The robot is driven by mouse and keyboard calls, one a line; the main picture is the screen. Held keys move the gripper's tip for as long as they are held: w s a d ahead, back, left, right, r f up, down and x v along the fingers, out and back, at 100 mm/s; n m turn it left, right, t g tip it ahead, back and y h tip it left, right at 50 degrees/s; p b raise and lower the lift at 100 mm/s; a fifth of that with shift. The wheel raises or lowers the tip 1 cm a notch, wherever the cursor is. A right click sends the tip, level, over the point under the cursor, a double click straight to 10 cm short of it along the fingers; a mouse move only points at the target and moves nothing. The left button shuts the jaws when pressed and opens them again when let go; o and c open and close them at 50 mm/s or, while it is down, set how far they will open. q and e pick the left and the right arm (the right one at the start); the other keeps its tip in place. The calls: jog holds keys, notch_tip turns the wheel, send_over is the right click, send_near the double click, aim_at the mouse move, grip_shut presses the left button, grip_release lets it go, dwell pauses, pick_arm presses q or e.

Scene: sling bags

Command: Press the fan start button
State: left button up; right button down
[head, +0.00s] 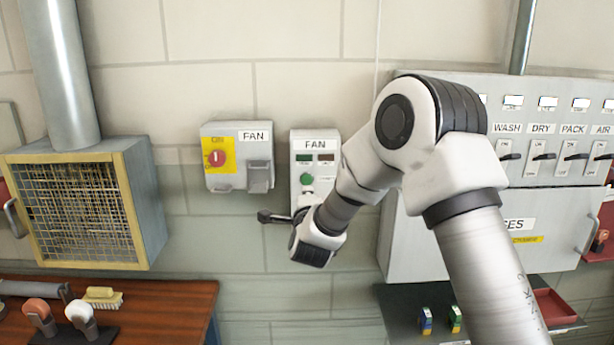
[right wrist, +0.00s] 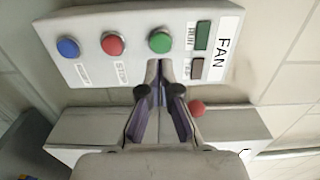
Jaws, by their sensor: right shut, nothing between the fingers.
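The fan control box (head: 329,168) is a pale panel on the wall, labelled FAN. In the head view its green button (head: 306,179) is visible, and my right arm hides its lower part. In the right wrist view, the box (right wrist: 85,43) shows a green button (right wrist: 160,41), a red button (right wrist: 113,44) and a blue button (right wrist: 68,47). My right gripper (right wrist: 160,64) is shut and empty. Its tips appear just below the green button in that view; I cannot tell whether they touch it. My left gripper is not in view.
A mesh-fronted unit (head: 78,210) hangs further left, above a brown bench (head: 170,292). A switch cabinet (head: 540,118) is at right. A red knob (right wrist: 197,108) shows beside the gripper.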

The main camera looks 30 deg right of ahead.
aim_at(307, 181)
jog(key=x, duration=0.1)
jog(key=p+x, duration=0.1)
jog(key=x, duration=0.1)
jog(key=p+x, duration=0.1)
jog(key=shift+w+d+r, duration=0.15)
jog(key=shift+w+r, duration=0.1)
jog(key=shift+w+d+f+p, duration=0.2)
jog(key=shift+w+p, duration=0.15)
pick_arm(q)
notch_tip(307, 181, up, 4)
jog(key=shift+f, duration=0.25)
